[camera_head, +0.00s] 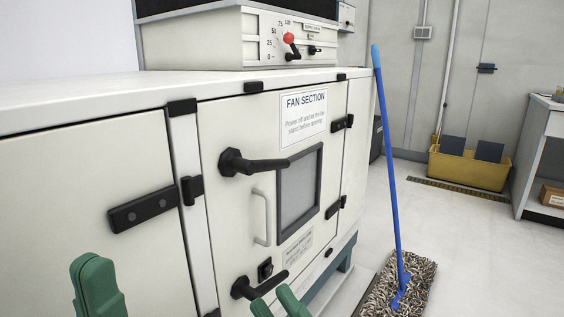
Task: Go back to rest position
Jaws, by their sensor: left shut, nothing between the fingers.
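My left gripper (97,287) shows at the bottom left edge of the head view as green fingers pressed together, shut and empty. It is in front of the white cabinet's left panel. My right gripper (275,302) shows at the bottom middle, with two green fingertips a little apart. They are just in front of the lower black handle (262,286) of the cabinet door; I cannot tell whether they touch it. The rest of both grippers and both arms is below the frame.
The white cabinet (75,160) fills the left; its fan section door (225,195) looks closed. A control box (262,38) with a red-knobbed lever stands on top. A blue-handled mop (388,150) leans at the right. A yellow bin (468,170) stands behind.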

